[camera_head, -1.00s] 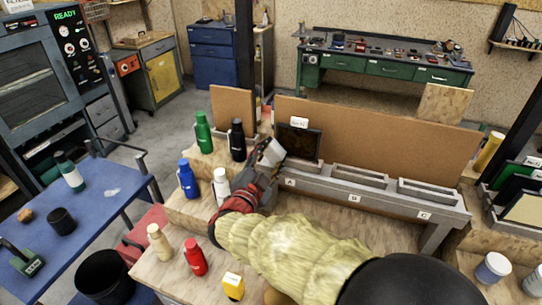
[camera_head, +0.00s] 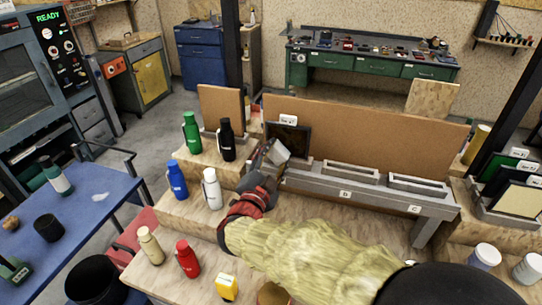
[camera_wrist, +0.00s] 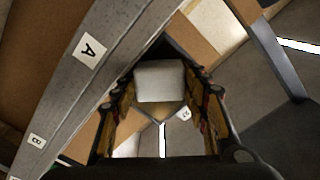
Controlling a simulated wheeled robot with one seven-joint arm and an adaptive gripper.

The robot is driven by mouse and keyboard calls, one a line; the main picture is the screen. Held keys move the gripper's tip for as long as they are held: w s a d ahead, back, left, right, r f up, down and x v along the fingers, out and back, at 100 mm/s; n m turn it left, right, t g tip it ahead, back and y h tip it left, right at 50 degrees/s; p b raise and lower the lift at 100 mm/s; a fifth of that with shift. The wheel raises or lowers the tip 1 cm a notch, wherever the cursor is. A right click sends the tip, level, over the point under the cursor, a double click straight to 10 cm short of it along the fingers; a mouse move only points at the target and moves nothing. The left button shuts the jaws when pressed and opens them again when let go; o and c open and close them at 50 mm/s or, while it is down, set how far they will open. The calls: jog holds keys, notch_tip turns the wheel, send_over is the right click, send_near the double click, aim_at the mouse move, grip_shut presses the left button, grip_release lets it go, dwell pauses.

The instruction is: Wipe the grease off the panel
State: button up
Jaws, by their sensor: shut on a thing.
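A dark panel (camera_head: 289,138) with a white tag on top stands upright in the grey rack (camera_head: 330,184) against a brown board, at the rack's left end. My gripper (camera_head: 268,162) is just in front and left of the panel's lower part. It is shut on a pale block (camera_wrist: 160,80), which sits between both fingers in the wrist view; its light face (camera_head: 276,152) also shows in the head view. I cannot tell whether the block touches the panel. The gripper and block hide part of the rack's left end. No grease can be made out.
Green (camera_head: 192,132), black (camera_head: 226,140), blue (camera_head: 177,180) and white (camera_head: 212,189) bottles stand left of my gripper. A red bottle (camera_head: 187,258) and yellow item (camera_head: 227,287) are nearer. More panels (camera_head: 520,198) stand at right. The rack's B and C slots look empty.

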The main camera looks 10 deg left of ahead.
aim_at(308, 140)
jog(key=shift+s+d+b, duration=0.1)
jog(key=shift+d+b, duration=0.6)
jog(key=shift+d, duration=3.25)
jog(key=shift+r+p, duration=0.65)
jog(key=shift+r, duration=0.45)
jog(key=shift+w+a+p, duration=0.2)
jog(key=shift+w+a, duration=0.15)
jog(key=shift+a, duration=1.65)
jog(key=shift+w+a+p, duration=0.25)
jog(key=shift+w+a, duration=0.05)
jog(key=shift+a, duration=1.7)
jog(key=shift+w+a+p, duration=0.2)
jog(key=shift+w+a, duration=0.15)
jog(key=shift+a, duration=1.65)
jog(key=shift+r+p, duration=0.7)
jog(key=shift+r, duration=0.25)
jog(key=shift+d+b, duration=1.3)
jog(key=shift+d, duration=4.75)
jog(key=s, duration=0.6)
jog(key=shift+a+p, duration=0.25)
jog(key=shift+p, duration=0.05)
jog(key=shift+s, duration=0.15)
